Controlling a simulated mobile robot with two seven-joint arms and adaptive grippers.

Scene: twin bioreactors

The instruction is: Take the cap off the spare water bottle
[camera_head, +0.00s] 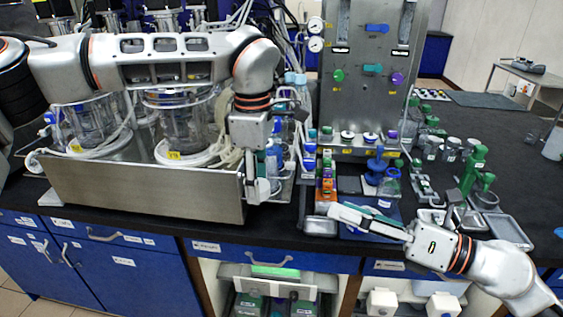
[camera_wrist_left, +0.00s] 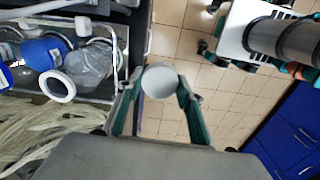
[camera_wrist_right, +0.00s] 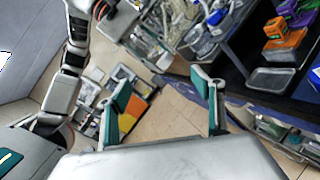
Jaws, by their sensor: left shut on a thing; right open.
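My left gripper (camera_head: 262,190) hangs fingers down at the right end of the steel tray. In the left wrist view its fingers (camera_wrist_left: 160,84) are closed on a small white round piece (camera_wrist_left: 158,80), which looks like a cap. Which bottle is the spare water bottle I cannot tell for sure. My right gripper (camera_wrist_right: 165,92) is open and empty; in the head view it is over the bench's front edge.
The steel tray (camera_head: 140,190) with two glass vessels fills the bench's left side. Pale tubing (camera_wrist_left: 40,135) lies close to the bottles. A steel control panel (camera_head: 368,80) stands mid-bench. Small boxes and a metal dish (camera_head: 319,226) sit near my right gripper.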

